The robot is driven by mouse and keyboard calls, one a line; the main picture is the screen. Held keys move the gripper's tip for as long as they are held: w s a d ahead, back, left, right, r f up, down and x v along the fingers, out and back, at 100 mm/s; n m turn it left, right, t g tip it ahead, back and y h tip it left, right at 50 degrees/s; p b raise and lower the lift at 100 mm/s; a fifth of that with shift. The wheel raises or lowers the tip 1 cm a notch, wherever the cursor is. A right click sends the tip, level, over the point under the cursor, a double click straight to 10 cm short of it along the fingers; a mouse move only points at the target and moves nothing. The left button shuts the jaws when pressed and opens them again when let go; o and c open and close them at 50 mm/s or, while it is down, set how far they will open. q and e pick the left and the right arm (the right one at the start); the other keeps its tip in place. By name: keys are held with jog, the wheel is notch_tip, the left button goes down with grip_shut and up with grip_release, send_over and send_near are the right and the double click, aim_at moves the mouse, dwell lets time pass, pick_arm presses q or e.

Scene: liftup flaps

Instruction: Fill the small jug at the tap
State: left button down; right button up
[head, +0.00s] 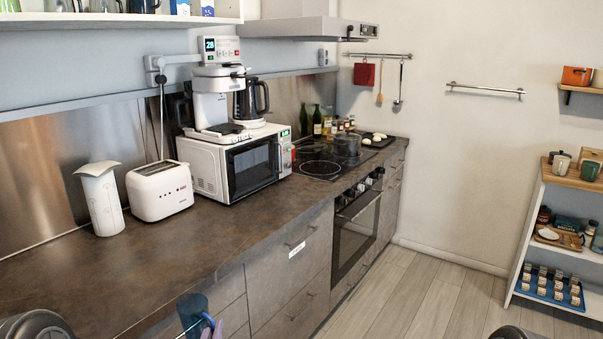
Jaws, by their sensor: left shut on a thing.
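A small dark blue vessel (190,309), which looks like the small jug, shows at the bottom edge in front of the counter front. My left gripper (208,324) is shut on it at its right side, and only a little of the gripper is in the picture. The lower part of the vessel is cut off or hidden, and I cannot see what is inside. No tap is in view. My right gripper is out of the picture.
The worktop (130,262) is clear at the front left. A white pitcher-like container (102,200), a toaster (160,190) and a microwave (236,163) with a coffee maker (211,100) on top stand along the wall. A shelf unit (528,228) stands right, beyond open floor.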

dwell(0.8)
pick_arm(q)
jog(key=s+d+f+m+g+h, duration=0.1)
jog(key=s+d+m+g+h, duration=0.3)
jog(key=d+h, duration=0.4)
jog(key=s+d+f+m+g+h, duration=0.1)
jog(key=s+d+m+g+h, duration=0.3)
jog(key=d+m+h, duration=0.4)
jog(key=shift+s+d+f+m+g, duration=0.35)
jog(key=shift+d+g, duration=0.55)
jog(key=shift+d, duration=0.15)
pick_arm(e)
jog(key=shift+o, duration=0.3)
